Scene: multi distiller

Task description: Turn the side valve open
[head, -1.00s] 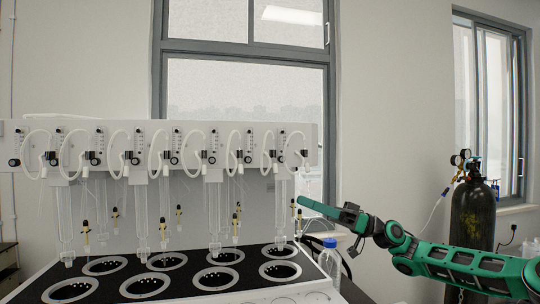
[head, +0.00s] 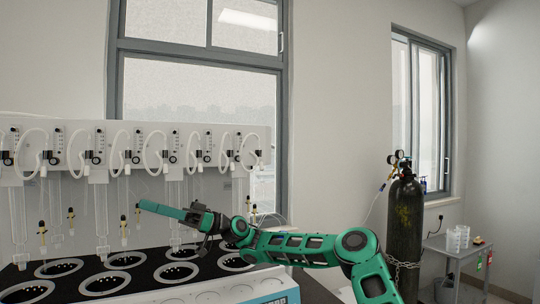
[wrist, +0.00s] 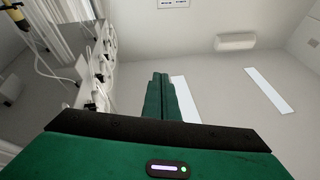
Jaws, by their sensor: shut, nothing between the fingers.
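The multi distiller has a white panel (head: 65,160) with white hoses, black knobs and glass tubes. Several small yellow-and-black valves hang below it, including one at the left (head: 42,230) and one close to my fingertips (head: 138,215). I cannot tell which is the side valve. My green gripper (head: 148,206) is shut and empty, pointing left across the front of the distiller. Its tip appears just above and beside the near valve; contact cannot be told. In the wrist view the shut fingers (wrist: 158,95) show, with a yellow-and-black valve (wrist: 12,12) at the upper left.
The black heating deck (head: 75,283) with round wells lies below the gripper. A dark gas cylinder (head: 405,235) and a small side table (head: 455,247) stand to the right. The glass tubes (head: 173,215) hang close around my gripper.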

